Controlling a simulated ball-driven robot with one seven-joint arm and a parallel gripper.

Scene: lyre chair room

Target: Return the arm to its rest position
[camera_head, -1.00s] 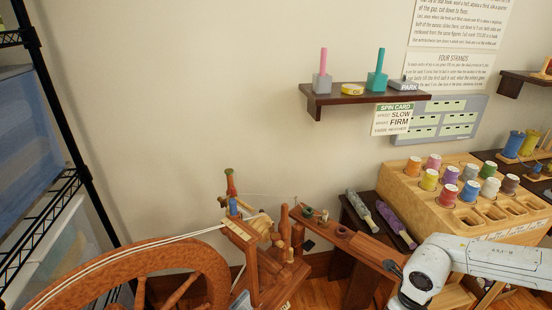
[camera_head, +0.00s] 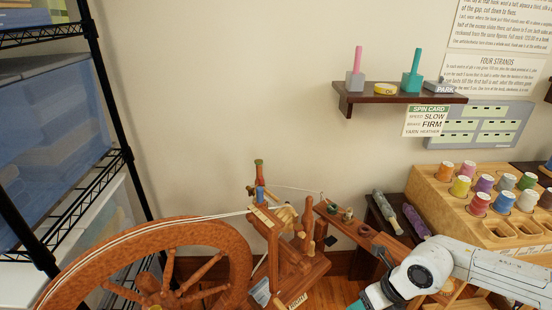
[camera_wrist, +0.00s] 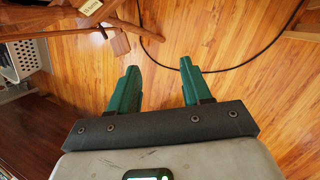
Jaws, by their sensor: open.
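My gripper (camera_wrist: 160,88) shows in the wrist view with its two green fingers apart and nothing between them. It points down over the wooden floor (camera_wrist: 230,60). In the head view my white arm reaches in from the lower right, and a bit of teal at the bottom edge belongs to its end; the fingertips are out of that picture. The arm end is right of the spinning wheel (camera_head: 215,235) and in front of its wooden bench (camera_head: 340,222).
A black cable (camera_wrist: 270,42) lies on the floor. A wire rack (camera_head: 125,165) stands left. A wooden spool box (camera_head: 450,205) is close behind my arm. A wall shelf (camera_head: 400,98) holds pink and teal handled blocks. A grey crate (camera_wrist: 27,57) sits at left in the wrist view.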

